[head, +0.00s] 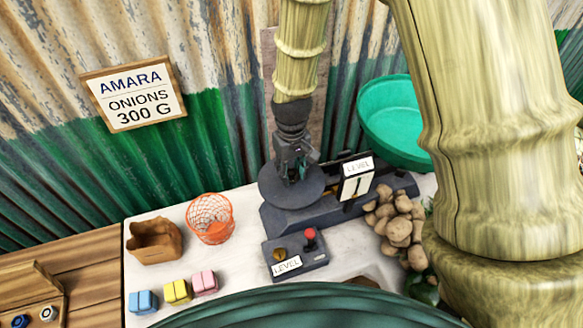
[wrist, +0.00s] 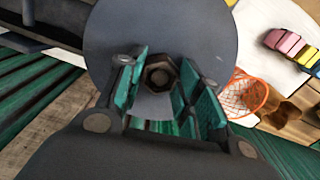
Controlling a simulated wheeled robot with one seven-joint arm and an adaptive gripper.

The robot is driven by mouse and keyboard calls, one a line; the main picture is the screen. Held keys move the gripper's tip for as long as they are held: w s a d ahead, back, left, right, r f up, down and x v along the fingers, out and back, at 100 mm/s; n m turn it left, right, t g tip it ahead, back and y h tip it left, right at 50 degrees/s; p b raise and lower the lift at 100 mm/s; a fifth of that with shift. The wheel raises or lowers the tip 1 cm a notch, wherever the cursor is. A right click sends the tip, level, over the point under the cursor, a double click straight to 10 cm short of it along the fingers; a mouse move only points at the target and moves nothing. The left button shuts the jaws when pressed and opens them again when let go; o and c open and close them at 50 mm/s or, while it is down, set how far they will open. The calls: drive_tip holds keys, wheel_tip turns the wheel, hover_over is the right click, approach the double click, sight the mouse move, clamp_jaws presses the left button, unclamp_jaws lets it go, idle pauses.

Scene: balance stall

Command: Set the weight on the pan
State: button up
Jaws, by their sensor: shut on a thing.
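My gripper (head: 293,165) points down over the round grey pan (head: 272,192) of the dark balance at the back of the white table. In the wrist view my gripper (wrist: 158,82) has its teal-padded fingers on either side of a dark, rusty hexagonal weight (wrist: 160,74), and it is shut on it. The pan (wrist: 112,35) lies behind the weight in that view, and the weight is within its outline. I cannot tell whether the weight's underside touches the pan. In the head view my fingers mostly hide the weight.
A control box (head: 293,256), orange basket (head: 209,218), brown bag (head: 154,240) and coloured blocks (head: 177,291) stand in front and left. A sign reads AMARA ONIONS 300 G (head: 133,98).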

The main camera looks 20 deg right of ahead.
sight(292, 173)
drive_tip(key=shift+f, duration=0.2)
drive_tip(key=o, duration=1.2)
drive_tip(key=shift+o, duration=0.2)
wheel_tip(292, 173, up, 12)
drive_tip(key=b, duration=0.3)
drive_tip(key=shift+r, duration=0.15)
